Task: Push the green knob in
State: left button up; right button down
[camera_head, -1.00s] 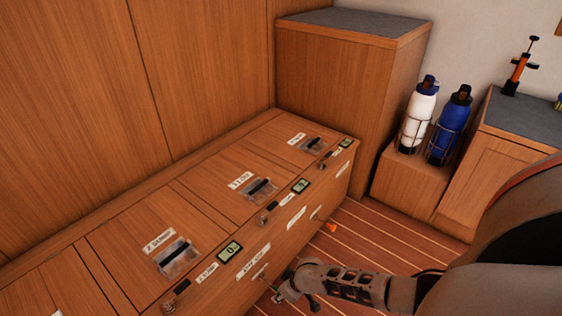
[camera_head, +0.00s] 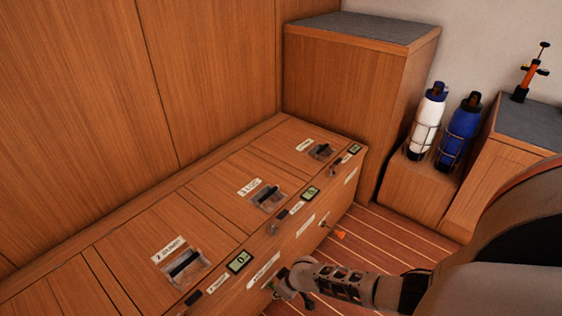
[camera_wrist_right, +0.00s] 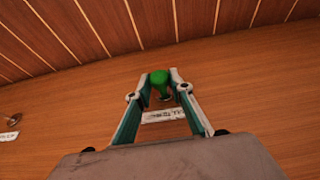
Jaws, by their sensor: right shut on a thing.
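The green knob (camera_wrist_right: 159,77) shows in the right wrist view, between the two fingertips in front of the wooden bench front. My right gripper (camera_wrist_right: 160,80) is shut on it, with one finger on each side. In the head view my right gripper (camera_head: 277,289) is low at the bench's front face, and the knob is mostly hidden there by the gripper. A white label (camera_wrist_right: 164,116) on the wood lies just below the knob in the wrist view. My left gripper is not in view.
The wooden bench (camera_head: 105,262) carries switches, small displays and labels. A tall cabinet (camera_head: 345,85), a white bottle (camera_head: 428,118) and a blue bottle (camera_head: 458,132) stand behind.

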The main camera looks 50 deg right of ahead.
jog(key=shift+w+r, duration=0.1)
jog(key=shift+w, duration=0.1)
jog(key=c, duration=1.8)
grip_release()
jog(key=shift+s, duration=0.15)
jog(key=v, duration=1.2)
